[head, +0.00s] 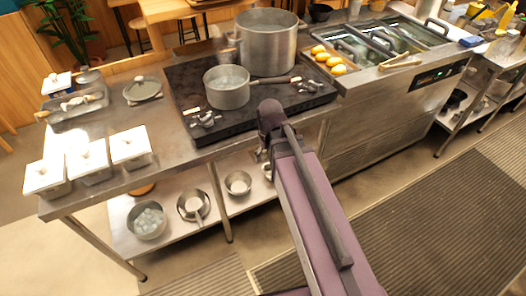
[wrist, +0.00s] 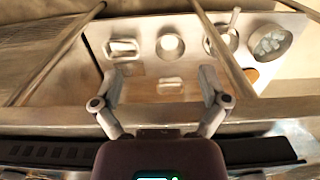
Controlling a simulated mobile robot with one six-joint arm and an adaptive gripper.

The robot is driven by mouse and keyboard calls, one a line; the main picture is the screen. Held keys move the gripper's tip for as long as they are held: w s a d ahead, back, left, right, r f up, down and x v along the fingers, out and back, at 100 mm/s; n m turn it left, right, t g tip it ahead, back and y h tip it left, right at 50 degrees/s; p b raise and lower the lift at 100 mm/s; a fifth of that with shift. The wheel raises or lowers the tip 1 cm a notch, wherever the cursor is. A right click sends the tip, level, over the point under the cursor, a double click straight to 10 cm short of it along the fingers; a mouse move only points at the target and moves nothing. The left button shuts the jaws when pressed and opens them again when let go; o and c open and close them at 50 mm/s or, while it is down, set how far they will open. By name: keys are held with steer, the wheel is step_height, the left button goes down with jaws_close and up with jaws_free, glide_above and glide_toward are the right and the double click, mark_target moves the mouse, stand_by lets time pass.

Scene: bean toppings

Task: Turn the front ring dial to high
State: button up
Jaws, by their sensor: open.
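The black stove (head: 180,78) stands on the steel counter in the head view. Silver dials (head: 205,120) sit at its front left, and more silver dials (head: 307,86) sit at its right side. Which one belongs to the front ring, and their settings, are too small to tell. A saucepan (head: 228,94) with liquid is on the front of the stove and a large pot (head: 268,50) is behind it. My gripper (wrist: 158,78) is open and empty in the wrist view, facing the lower shelf. In the head view my arm mostly hides it, near the counter's front edge.
White lidded containers (head: 88,160) stand on the counter's left. The lower shelf (head: 125,215) holds several pots and bowls, also seen in the wrist view. The floor in front is clear.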

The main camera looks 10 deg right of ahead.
steer(key=shift+s+d+f+m+b, duration=0.55)
steer(key=shift+s+f+b, duration=0.2)
steer(key=shift+f, duration=0.15)
steer(key=shift+s+d+f+m+b, duration=0.45)
steer(key=shift+s+d+f+b, duration=0.2)
steer(key=shift+f, duration=0.25)
steer(key=shift+a, duration=0.1)
step_height(320, 180, up, 8)
steer(key=s+m+p, duration=0.1)
steer(key=p, duration=0.7)
steer(key=shift+d+r, duration=0.25)
steer(key=shift+d, duration=0.2)
